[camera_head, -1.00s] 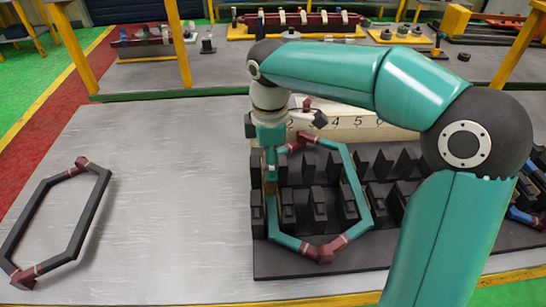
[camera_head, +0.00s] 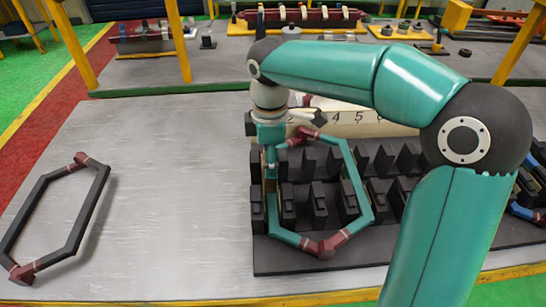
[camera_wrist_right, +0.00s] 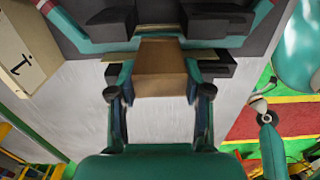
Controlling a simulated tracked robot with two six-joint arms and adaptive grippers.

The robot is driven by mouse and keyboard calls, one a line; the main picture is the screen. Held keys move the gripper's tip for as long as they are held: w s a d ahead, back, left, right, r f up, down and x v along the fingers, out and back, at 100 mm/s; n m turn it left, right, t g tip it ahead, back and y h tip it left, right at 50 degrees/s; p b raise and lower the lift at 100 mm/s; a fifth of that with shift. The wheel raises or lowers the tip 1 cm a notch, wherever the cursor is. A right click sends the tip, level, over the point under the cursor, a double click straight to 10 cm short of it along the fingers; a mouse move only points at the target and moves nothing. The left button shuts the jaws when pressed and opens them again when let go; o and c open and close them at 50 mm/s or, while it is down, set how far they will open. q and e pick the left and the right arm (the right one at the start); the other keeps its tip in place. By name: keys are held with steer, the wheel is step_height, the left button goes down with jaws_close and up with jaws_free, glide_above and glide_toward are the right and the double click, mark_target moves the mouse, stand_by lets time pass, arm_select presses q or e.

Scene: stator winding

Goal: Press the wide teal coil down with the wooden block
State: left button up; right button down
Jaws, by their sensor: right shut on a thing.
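The wide teal coil (camera_head: 358,185), a six-sided loop with dark red wrapped ends, sits around dark posts of the black slotted base (camera_head: 300,262). My right gripper (camera_head: 270,168) is over its left long side. In the right wrist view, my right gripper (camera_wrist_right: 160,92) is shut on the wooden block (camera_wrist_right: 160,68), which lies between its fingers. The block's far end is at the slots, between dark posts. The gripper and block hide part of the coil's left side, and I cannot tell how deep that side sits. My left gripper is not in view.
A black coil (camera_head: 88,215) with dark red ends lies on the grey table (camera_head: 170,190) at left. A numbered pale board (camera_head: 350,122) stands behind the base. My right arm covers part of the base's right side. The table between the black coil and base is clear.

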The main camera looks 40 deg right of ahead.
steer(key=shift+f, duration=0.55)
stand_by(1.1)
step_height(320, 180, up, 12)
steer(key=p, duration=1)
steer(key=shift+f+p, duration=0.1)
steer(key=shift+p, duration=0.25)
steer(key=shift+f, duration=0.1)
